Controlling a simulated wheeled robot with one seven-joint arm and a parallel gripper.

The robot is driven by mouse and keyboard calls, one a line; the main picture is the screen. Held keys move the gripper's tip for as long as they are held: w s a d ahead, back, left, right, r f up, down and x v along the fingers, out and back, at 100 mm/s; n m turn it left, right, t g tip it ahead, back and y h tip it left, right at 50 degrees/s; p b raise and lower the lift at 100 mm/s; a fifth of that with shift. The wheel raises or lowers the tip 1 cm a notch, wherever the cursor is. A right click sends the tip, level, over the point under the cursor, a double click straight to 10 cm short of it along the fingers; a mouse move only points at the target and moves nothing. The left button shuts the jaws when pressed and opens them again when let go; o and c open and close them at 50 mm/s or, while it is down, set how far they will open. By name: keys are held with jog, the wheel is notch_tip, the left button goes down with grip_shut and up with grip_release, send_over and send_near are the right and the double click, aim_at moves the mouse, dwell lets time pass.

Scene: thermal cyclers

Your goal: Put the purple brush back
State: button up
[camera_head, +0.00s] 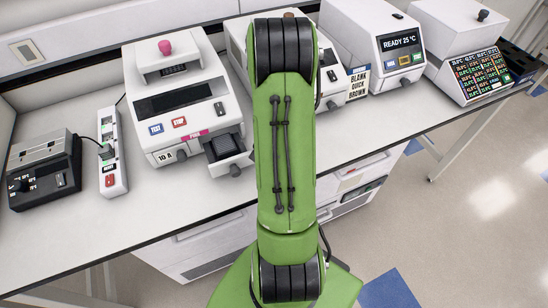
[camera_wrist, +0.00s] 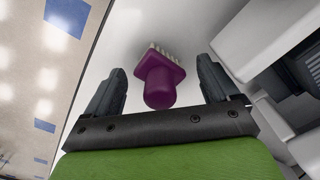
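The purple brush (camera_wrist: 160,84) shows in the wrist view, with a rounded handle towards me and a row of pale bristles at its far end. It appears to lie on the white bench top (camera_wrist: 110,50). My gripper (camera_wrist: 162,72) is open, with one dark finger on each side of the brush and a visible gap to both. I cannot tell how far the fingertips are above the bench. In the head view, my green arm hides the gripper and the brush.
A white cycler (camera_head: 180,105) with a pink knob and an open drawer (camera_head: 228,152) stands left of my arm. A power strip (camera_head: 110,160) and a dark box (camera_head: 45,170) are further left. More machines (camera_head: 372,45) stand at the right. The bench front edge is near my arm.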

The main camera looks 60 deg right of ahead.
jog(key=shift+r, duration=0.1)
notch_tip(320, 180, up, 12)
jog(key=shift+r+p, duration=0.15)
jog(key=shift+p, duration=0.8)
jog(key=w+a+r+n+t+h, duration=0.1)
jog(key=a+r+n, duration=0.35)
jog(key=a, duration=0.35)
jog(key=w+a+r+n+t, duration=0.1)
jog(key=a+r+n+t, duration=0.15)
jog(key=a+r, duration=0.45)
jog(key=s+a+r+n+t, duration=0.1)
jog(key=s+a+n, duration=0.2)
jog(key=a, duration=0.3)
jog(key=s+a+r+n+t+y, duration=0.1)
jog(key=s+a+n, duration=0.3)
jog(key=a, duration=0.1)
jog(key=shift+a+n, duration=0.35)
jog(key=shift+n, duration=0.05)
jog(key=shift+s+d, duration=0.15)
jog(key=shift+s, duration=0.05)
